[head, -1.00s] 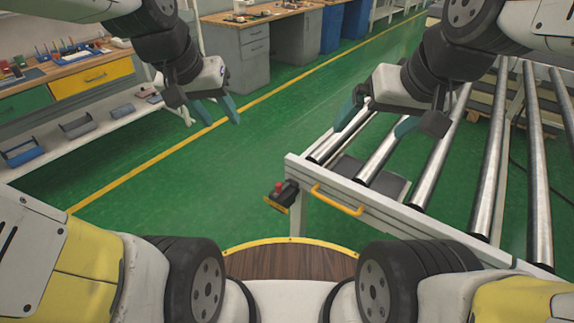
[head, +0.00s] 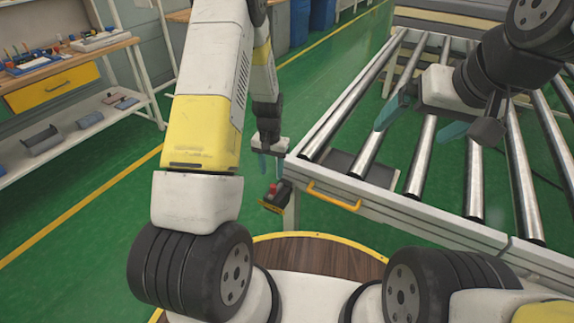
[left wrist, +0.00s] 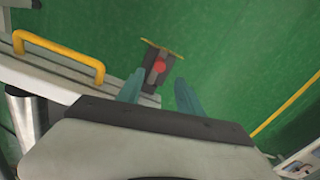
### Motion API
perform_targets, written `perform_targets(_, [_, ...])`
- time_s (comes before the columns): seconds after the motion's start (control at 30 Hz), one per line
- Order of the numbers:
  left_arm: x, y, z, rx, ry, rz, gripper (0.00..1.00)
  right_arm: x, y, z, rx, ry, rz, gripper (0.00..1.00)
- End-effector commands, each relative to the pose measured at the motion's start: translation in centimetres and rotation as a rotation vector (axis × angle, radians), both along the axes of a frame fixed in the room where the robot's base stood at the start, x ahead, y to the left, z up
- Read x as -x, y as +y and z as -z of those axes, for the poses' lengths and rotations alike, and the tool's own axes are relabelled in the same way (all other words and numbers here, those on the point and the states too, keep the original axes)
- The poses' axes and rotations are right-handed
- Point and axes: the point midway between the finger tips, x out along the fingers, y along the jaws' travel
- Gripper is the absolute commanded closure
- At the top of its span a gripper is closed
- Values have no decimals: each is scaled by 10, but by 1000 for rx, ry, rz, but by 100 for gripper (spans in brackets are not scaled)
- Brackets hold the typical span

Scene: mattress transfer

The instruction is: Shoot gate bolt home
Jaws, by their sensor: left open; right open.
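A black block with a red knob and a yellow plate (head: 274,196) is at the near left corner of the roller table. It also shows in the left wrist view (left wrist: 157,68), just beyond the fingertips. A yellow bar handle (head: 334,196) is fixed to the table's front rail, and it shows at upper left in the left wrist view (left wrist: 60,52). I cannot make out a separate gate bolt. My left gripper (head: 271,172) is open above the block, with nothing between its fingers. My right gripper (head: 409,133) is open and empty above the rollers.
The roller table (head: 440,222) with metal rollers fills the right side. A workbench (head: 75,72) with tools and a lower shelf with several bins stands at left. Green floor is clear between them. A wooden top with yellow edging (head: 320,260) is in front.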

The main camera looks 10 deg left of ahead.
Motion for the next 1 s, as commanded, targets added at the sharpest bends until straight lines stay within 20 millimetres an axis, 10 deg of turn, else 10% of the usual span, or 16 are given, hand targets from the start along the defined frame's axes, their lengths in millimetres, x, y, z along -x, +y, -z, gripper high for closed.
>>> perform_targets(0.6, [1,1,80,-3,8,4,57,0,0,0,0,0,0,2])
perform_targets(1.0, [0,1,85,-3,6,4,67,0,0,0,0,0,0,2])
